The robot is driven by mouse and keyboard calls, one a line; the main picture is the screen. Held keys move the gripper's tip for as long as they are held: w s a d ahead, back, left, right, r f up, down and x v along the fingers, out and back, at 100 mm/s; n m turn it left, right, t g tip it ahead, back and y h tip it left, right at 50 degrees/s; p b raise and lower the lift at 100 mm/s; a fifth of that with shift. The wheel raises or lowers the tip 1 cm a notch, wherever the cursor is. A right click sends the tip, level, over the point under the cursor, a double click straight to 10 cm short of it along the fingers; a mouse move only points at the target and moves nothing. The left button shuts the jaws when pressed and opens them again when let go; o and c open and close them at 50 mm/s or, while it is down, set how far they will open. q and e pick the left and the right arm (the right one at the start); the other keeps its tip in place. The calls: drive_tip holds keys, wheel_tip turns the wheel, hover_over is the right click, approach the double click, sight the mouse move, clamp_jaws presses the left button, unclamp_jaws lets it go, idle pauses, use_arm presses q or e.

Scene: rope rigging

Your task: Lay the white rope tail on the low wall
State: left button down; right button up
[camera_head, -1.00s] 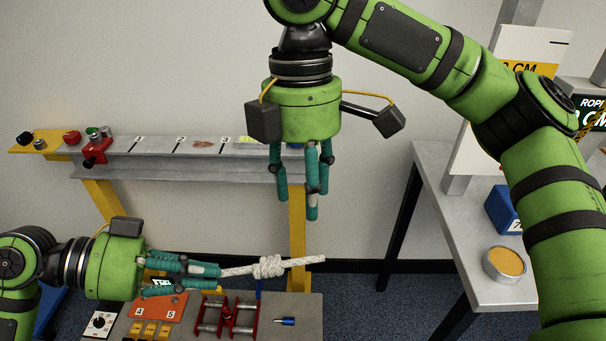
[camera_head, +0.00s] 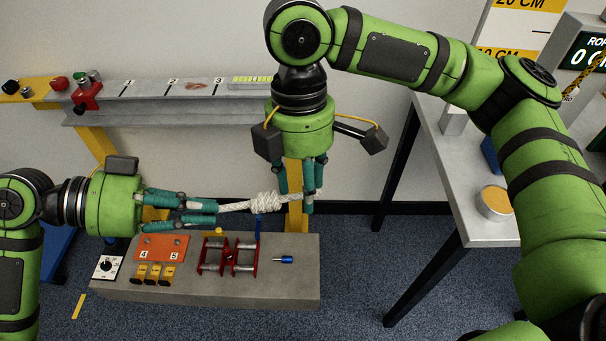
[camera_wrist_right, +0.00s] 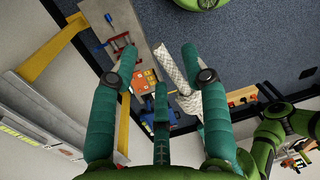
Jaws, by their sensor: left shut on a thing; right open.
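The white rope (camera_head: 235,207) has a knot (camera_head: 266,202) in it and is held roughly level above the low wall (camera_head: 200,291), a grey concrete block. My left gripper (camera_head: 216,213) is shut on the rope left of the knot. The rope tail (camera_head: 292,197) points right, past the knot. My right gripper (camera_head: 298,192) is open, pointing down, with its fingers about the tail.
A grey rail (camera_head: 170,105) on yellow posts stands behind. A table (camera_head: 450,190) with a yellow-topped tin (camera_head: 496,203) is at right.

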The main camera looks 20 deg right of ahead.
clamp_jaws()
use_arm(q)
drive_tip(key=c, duration=1.2)
unclamp_jaws()
